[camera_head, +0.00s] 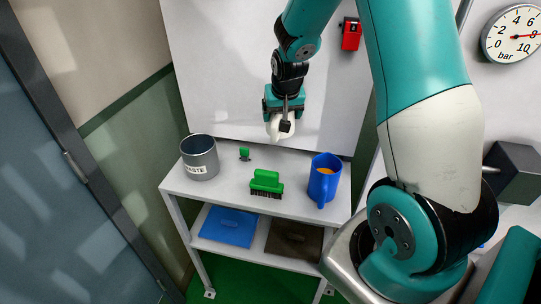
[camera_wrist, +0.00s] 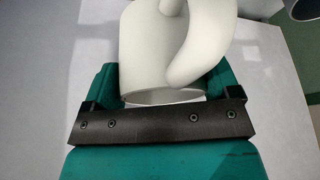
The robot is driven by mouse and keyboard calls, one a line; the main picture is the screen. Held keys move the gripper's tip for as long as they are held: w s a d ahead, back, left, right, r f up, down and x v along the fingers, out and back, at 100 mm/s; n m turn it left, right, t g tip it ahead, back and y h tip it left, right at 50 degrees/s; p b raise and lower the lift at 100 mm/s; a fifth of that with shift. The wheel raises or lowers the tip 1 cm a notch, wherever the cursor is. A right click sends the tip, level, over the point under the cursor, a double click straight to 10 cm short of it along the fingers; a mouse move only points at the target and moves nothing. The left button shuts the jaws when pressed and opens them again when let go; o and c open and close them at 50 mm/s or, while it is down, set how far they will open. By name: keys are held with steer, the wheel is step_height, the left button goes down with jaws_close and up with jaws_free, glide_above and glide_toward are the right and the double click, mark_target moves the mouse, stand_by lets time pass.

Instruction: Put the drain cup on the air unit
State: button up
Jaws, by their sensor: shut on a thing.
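My gripper (camera_head: 284,112) is shut on a white cup (camera_head: 275,128) and holds it above the back of the white table. In the wrist view the cup (camera_wrist: 147,52) lies between the teal fingers, with a thick curved handle (camera_wrist: 195,50) towards the right. I cannot tell whether this is the drain cup. Part of the cup is hidden by the gripper in the head view. The air unit is not clearly seen; a round bar gauge (camera_head: 512,33) is at the upper right.
The table (camera_head: 222,194) bears a grey WASTE bin (camera_head: 199,160), a small green thing (camera_head: 244,154), a green brush (camera_head: 266,181) and a blue mug (camera_head: 323,182) with orange inside. A blue flat item (camera_head: 228,226) and a brown one (camera_head: 293,242) lie on the lower shelf.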

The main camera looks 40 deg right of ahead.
step_height(320, 180, down, 15)
steer(key=p, duration=0.2)
steer(key=shift+r+p, duration=0.1)
steer(key=shift+p, duration=0.25)
steer(key=o, duration=0.8)
